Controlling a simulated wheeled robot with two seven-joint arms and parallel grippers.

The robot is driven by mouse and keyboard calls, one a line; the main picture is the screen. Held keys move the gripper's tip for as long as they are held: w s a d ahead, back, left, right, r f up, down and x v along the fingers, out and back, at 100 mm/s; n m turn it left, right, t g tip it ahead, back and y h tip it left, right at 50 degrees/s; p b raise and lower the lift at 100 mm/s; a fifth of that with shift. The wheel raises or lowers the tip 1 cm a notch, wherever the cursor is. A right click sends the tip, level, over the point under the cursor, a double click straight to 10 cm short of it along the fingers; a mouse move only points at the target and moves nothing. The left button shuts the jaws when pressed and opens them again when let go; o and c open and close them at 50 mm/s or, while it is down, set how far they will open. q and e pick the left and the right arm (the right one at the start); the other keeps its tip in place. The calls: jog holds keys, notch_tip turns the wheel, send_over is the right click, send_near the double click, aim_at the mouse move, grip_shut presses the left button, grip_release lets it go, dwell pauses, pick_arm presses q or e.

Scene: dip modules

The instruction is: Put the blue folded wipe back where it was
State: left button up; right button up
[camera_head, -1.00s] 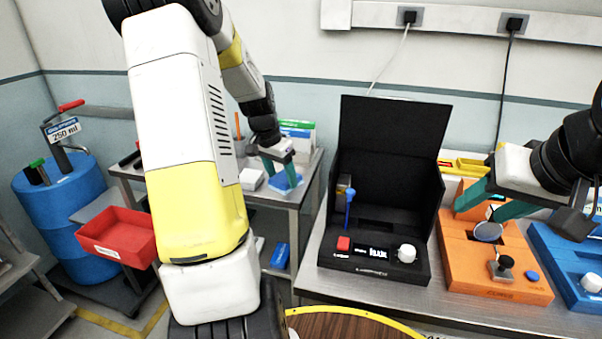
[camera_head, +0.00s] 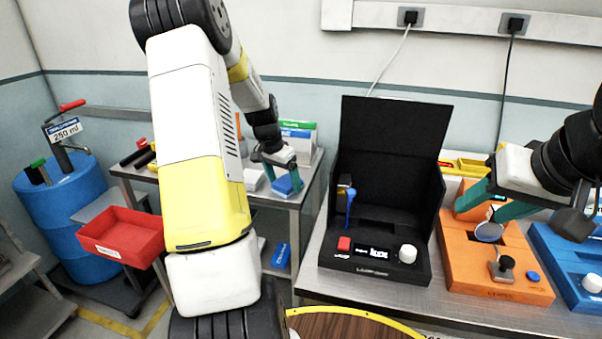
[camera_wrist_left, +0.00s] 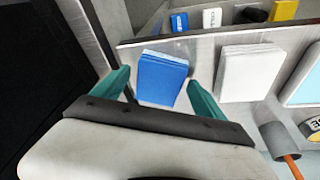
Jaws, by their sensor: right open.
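The blue folded wipe (camera_head: 287,186) lies on the small side table near its front right edge. It also shows in the left wrist view (camera_wrist_left: 162,78), beside a stack of white folded wipes (camera_wrist_left: 250,72). My left gripper (camera_head: 281,180) is over it. In the left wrist view its teal fingertips (camera_wrist_left: 159,76) stand on either side of the blue wipe, apart, with a visible gap at each side. My right gripper (camera_head: 482,215) is open at the orange module (camera_head: 478,279), near a round grey disc (camera_head: 489,232).
A black open-lidded box module (camera_head: 393,140) stands on the metal bench, with a blue module (camera_head: 567,262) farther right. A green-and-white box (camera_head: 298,134) stands at the back of the side table. A red bin (camera_head: 122,238) and blue drum (camera_head: 62,205) are at left.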

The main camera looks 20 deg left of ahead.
pick_arm(q)
jog(key=v, duration=1.1)
jog(key=s+d+r, duration=0.5)
jog(key=d+r, duration=0.1)
jog(key=r, duration=0.1)
jog(key=s+d+r+n+t, duration=0.1)
jog(key=s+d, duration=0.4)
jog(key=s, duration=0.4)
jog(key=s+d+r+n+t, duration=0.2)
jog(key=s+d, duration=0.4)
jog(key=s, duration=0.4)
jog(key=shift+s+d+t+h, duration=0.15)
jog(key=shift+s+t+h, duration=0.15)
jog(key=shift+h, duration=0.1)
jog(key=shift+r, duration=0.2)
